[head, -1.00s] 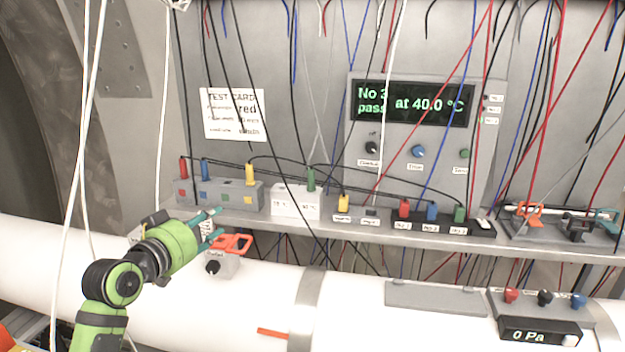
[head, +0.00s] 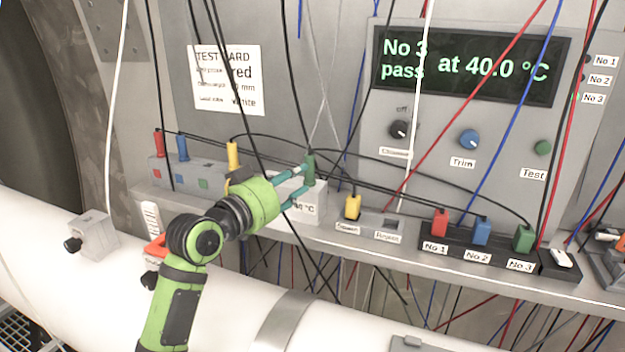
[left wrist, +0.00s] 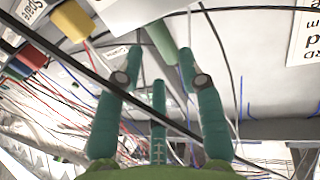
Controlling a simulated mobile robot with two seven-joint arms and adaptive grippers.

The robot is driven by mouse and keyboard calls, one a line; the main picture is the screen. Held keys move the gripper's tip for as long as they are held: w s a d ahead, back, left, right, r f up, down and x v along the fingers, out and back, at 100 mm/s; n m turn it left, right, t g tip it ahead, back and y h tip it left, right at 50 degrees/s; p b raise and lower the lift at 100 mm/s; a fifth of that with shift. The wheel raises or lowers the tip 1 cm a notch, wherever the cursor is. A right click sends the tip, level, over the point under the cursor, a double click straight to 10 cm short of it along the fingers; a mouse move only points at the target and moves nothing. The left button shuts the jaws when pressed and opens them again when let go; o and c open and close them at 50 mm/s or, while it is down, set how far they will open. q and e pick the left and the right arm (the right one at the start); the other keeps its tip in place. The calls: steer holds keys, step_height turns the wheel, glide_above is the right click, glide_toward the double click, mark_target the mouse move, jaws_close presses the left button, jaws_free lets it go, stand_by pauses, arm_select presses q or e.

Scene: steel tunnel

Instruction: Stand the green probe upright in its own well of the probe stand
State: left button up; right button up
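The green probe (head: 310,168) stands upright in the white block (head: 312,212) marked with a °C label; its lower end is hidden in the block. My left gripper (head: 302,181) reaches it from the left, fingers open. In the left wrist view the green probe (left wrist: 160,42) shows between and beyond the spread fingertips (left wrist: 159,58); I cannot tell whether they touch it. The grey probe stand (head: 217,168) is left of the white block, with red (head: 158,143), blue (head: 182,146) and yellow (head: 233,153) probes upright in it. Its green-marked square (head: 204,182) has no probe above it. My right gripper is out of view.
Black leads hang around the gripper, and one crosses the fingers in the left wrist view. A yellow plug (head: 353,205) and red, blue and green plugs (head: 523,239) stand right on the shelf. The display (head: 470,66) reads "No 3 pass at 40.0 °C". A white pipe runs below.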

mark_target(310, 170)
arm_select(q)
steer(key=shift+r+p+x, duration=0.2)
steer(key=shift+p+x, duration=0.4)
steer(key=shift+x, duration=0.55)
steer(key=p+x, duration=0.1)
steer(key=x, duration=0.2)
steer(key=shift+w+d+f+p, duration=0.1)
steer(key=shift+w+d+p, duration=0.05)
steer(key=shift+p, duration=0.25)
steer(key=shift+w+d+f, duration=0.1)
steer(key=shift+w+d, duration=0.1)
steer(key=shift+w, duration=0.1)
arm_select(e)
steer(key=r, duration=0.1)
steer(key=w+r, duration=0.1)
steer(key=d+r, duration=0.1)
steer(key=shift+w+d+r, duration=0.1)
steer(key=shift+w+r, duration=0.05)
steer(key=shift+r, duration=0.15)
arm_select(q)
jaws_close()
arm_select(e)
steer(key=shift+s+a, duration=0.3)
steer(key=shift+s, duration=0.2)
